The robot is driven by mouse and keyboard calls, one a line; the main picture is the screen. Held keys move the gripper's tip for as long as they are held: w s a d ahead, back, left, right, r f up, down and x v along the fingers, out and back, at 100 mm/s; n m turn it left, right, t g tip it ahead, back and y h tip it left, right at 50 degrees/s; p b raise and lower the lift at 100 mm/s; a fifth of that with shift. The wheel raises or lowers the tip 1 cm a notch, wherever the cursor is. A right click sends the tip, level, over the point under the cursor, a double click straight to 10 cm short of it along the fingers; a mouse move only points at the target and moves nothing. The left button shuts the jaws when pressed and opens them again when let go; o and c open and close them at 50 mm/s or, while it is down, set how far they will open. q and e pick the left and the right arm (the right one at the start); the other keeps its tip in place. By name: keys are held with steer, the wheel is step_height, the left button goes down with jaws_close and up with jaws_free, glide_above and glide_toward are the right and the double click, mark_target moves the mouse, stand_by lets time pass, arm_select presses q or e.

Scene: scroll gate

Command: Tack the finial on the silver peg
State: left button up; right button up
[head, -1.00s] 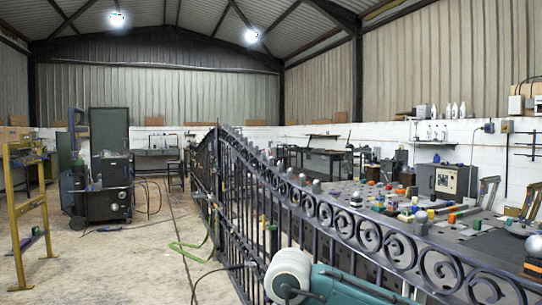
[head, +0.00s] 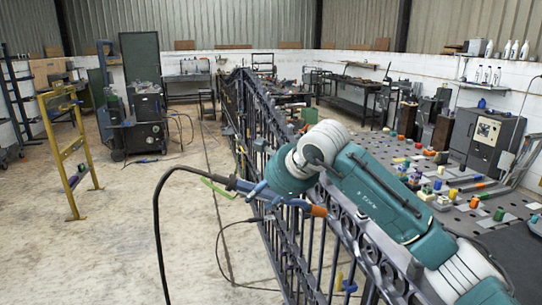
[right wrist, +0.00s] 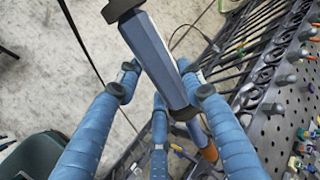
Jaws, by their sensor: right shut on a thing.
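My right gripper (head: 264,196) is beside the dark iron gate (head: 300,245), on its left side. Its blue fingers are shut around a blue torch (head: 236,184) with an orange front end (head: 318,211) that points right at the gate bars. The right wrist view shows the fingers (right wrist: 163,95) around the torch's faceted blue handle (right wrist: 157,55). Small grey pieces (right wrist: 272,108) stand along the gate's edge in that view; I cannot tell which is the finial or the silver peg. My arm hides part of the gate's top. My left gripper is out of view.
A black cable (head: 157,225) hangs from the torch's rear. A perforated table (head: 482,222) with several coloured pieces lies right of the gate. A yellow stand (head: 70,145) and a dark machine (head: 145,125) are at left. The floor between them and the gate is mostly clear.

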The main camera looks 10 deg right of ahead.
steer(key=shift+w+d+r+m+t+p, duration=0.2)
steer(key=shift+w+r, duration=0.25)
steer(key=shift+r, duration=0.15)
steer(key=shift+w+d+r+m+t+p, duration=0.1)
steer(key=shift+w+r+m+p, duration=0.1)
steer(key=shift+w+r, duration=0.3)
steer(key=shift+d+h, duration=0.1)
steer(key=shift+h, duration=0.2)
steer(key=shift+s+d+f+b, duration=0.25)
steer(key=shift+d+b, duration=0.15)
steer(key=shift+d, duration=0.1)
arm_select(q)
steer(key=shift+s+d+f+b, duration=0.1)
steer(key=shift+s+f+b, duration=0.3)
steer(key=shift+b, duration=0.25)
arm_select(e)
steer(key=shift+s+d+f, duration=0.1)
steer(key=shift+d+f, duration=0.25)
steer(key=shift+d, duration=0.45)
steer(key=shift+s+d+f, duration=0.15)
steer(key=shift+d+f, duration=0.25)
steer(key=shift+d, duration=0.45)
steer(key=shift+s+d+f, duration=0.1)
steer(key=shift+d+f, duration=0.25)
steer(key=shift+d, duration=0.45)
